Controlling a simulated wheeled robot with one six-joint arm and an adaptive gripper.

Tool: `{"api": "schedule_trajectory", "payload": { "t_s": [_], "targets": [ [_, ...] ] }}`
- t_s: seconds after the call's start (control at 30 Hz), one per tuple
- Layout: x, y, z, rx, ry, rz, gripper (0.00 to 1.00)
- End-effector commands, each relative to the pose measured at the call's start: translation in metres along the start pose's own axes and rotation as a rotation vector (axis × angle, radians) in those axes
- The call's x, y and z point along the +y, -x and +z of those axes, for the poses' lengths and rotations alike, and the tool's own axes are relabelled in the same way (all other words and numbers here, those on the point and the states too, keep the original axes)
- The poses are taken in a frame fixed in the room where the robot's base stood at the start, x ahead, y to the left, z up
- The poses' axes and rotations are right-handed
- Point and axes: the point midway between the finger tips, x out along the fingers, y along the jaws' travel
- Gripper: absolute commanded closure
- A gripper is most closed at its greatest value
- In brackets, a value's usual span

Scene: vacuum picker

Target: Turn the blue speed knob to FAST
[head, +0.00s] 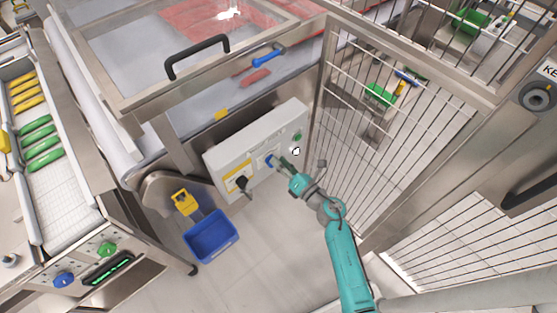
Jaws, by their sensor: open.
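The blue speed knob (270,161) sits on the front of a light grey control box, near the middle of its face. My gripper (281,161) is at the end of my teal arm, right beside the knob on its right side. The gripper is open. I cannot tell whether its fingers touch the knob or stand just off it. The gripper partly covers the knob, and any FAST marking is too small to read.
The control box (226,153) also carries a black switch (242,183) on a yellow plate and a green button (297,137). A wire mesh fence (340,130) stands close on the right. A blue bin (211,238) lies on the floor below left.

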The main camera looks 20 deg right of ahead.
Motion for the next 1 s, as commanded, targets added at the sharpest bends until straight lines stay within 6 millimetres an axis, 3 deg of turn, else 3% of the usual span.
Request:
{"api": "schedule_trajectory", "payload": {
  "t_s": [0.3, 0.5, 0.7, 1.0],
  "targets": [
    [-0.001, 0.064, 0.000, -0.003, -0.002, -0.004, 0.58],
    [-0.001, 0.093, 0.001, -0.003, -0.001, -0.003, 0.58],
    [0.000, 0.105, 0.001, -0.001, 0.000, -0.001, 0.58],
    [0.000, 0.107, 0.000, -0.001, 0.000, 0.000, 0.58]
  ]
}}
